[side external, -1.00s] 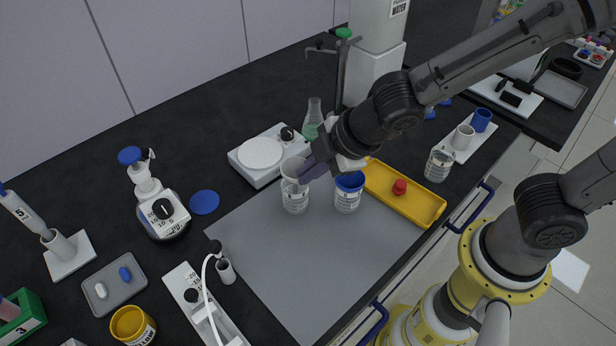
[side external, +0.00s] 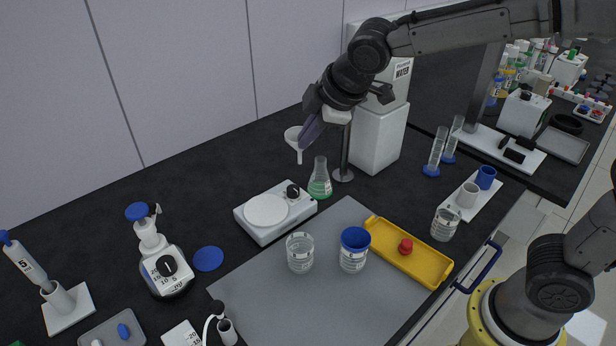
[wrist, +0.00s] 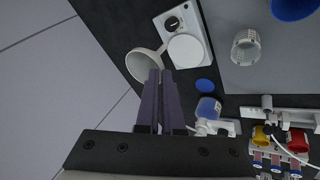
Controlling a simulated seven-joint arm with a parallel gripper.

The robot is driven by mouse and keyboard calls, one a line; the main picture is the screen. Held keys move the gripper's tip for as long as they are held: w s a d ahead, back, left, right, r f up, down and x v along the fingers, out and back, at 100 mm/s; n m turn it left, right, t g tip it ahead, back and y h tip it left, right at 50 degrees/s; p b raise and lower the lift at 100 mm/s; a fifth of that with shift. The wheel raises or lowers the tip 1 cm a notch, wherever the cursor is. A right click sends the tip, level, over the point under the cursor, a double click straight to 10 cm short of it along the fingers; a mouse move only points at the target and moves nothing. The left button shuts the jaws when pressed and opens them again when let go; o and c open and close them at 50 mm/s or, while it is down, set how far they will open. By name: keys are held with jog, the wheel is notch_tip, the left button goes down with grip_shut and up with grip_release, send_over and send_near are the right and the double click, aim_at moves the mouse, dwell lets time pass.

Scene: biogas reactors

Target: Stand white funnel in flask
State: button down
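The white funnel (side external: 294,135) is in my gripper (side external: 306,138), held in the air with its cone up and stem down. In the wrist view the funnel (wrist: 143,64) shows at the tips of my closed-in fingers (wrist: 160,76). A clear conical flask (side external: 319,182) with green liquid stands on the dark bench, behind the white hotplate. The funnel's stem is above and left of the flask's mouth in the side view, apart from it. I cannot make out the flask in the wrist view.
The white hotplate (side external: 266,210) stands in front of the flask. A stand's pole and the white water tank (side external: 378,135) are close on the right. A clear beaker (side external: 300,254), blue-rimmed cup (side external: 354,250) and yellow tray (side external: 428,268) sit on or by the grey mat.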

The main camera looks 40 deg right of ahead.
jog(key=w+d+f+m+h, duration=0.1)
jog(key=w+d+f, duration=0.3)
jog(key=d, duration=0.4)
jog(key=shift+d+f+m, duration=0.4)
jog(key=shift+f+m, duration=0.05)
jog(key=shift+m, duration=0.15)
jog(key=shift+f, duration=2.2)
dwell(1.6)
jog(key=c, duration=0.6)
grip_release()
jog(key=shift+r, duration=0.15)
jog(key=shift+r, duration=3.4)
